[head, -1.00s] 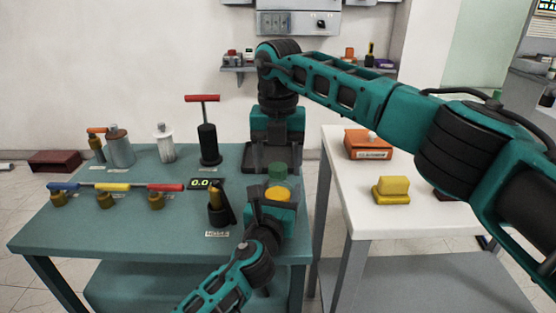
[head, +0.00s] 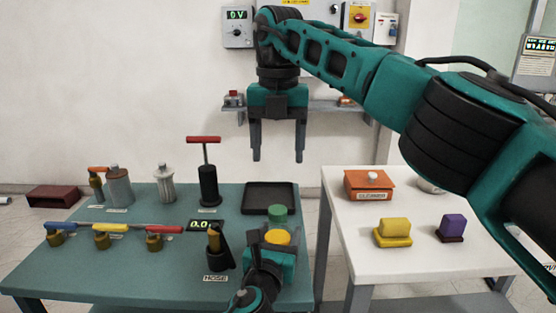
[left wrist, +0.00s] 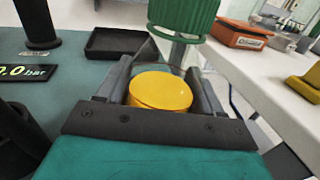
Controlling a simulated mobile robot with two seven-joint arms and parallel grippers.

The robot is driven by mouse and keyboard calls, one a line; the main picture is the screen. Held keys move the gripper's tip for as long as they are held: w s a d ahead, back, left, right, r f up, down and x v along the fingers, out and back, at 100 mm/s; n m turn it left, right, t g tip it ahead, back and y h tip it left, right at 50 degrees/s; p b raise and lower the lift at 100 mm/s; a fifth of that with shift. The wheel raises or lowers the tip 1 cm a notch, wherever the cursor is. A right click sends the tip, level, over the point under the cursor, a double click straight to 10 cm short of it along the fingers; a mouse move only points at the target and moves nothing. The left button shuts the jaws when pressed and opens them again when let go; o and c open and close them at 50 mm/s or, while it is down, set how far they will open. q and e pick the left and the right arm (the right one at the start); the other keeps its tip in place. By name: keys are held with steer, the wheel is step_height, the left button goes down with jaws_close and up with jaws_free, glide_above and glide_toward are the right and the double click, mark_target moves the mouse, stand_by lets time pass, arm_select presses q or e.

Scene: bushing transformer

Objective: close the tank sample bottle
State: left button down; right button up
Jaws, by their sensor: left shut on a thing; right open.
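A round yellow top (head: 277,237), which also shows in the left wrist view (left wrist: 160,91), sits between the fingers of my left gripper (left wrist: 160,80). The left gripper is shut on this piece, at the front right of the green table. I cannot tell whether the yellow is a lid or the bottle's contents; the body below is hidden. A green ribbed cap-like piece (head: 277,213) shows just beyond it, on a grey stem in the left wrist view (left wrist: 184,15). My right gripper (head: 278,158) is open and empty, pointing down, high above the table's back right.
A black tray (head: 270,186) lies at the table's back right. A hose holder (head: 218,250) stands left of my left gripper. A red-handled pump (head: 208,182) is farther back. The white table (head: 345,270) at right holds an orange box, a yellow block and a purple block.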

arm_select(q)
steer(key=shift+c, duration=0.4)
jaws_free()
steer(key=p+v, duration=0.1)
steer(key=v, duration=1.2)
steer(key=shift+p, duration=0.3)
steer(key=shift+d+f, duration=0.1)
steer(key=shift+f, duration=0.05)
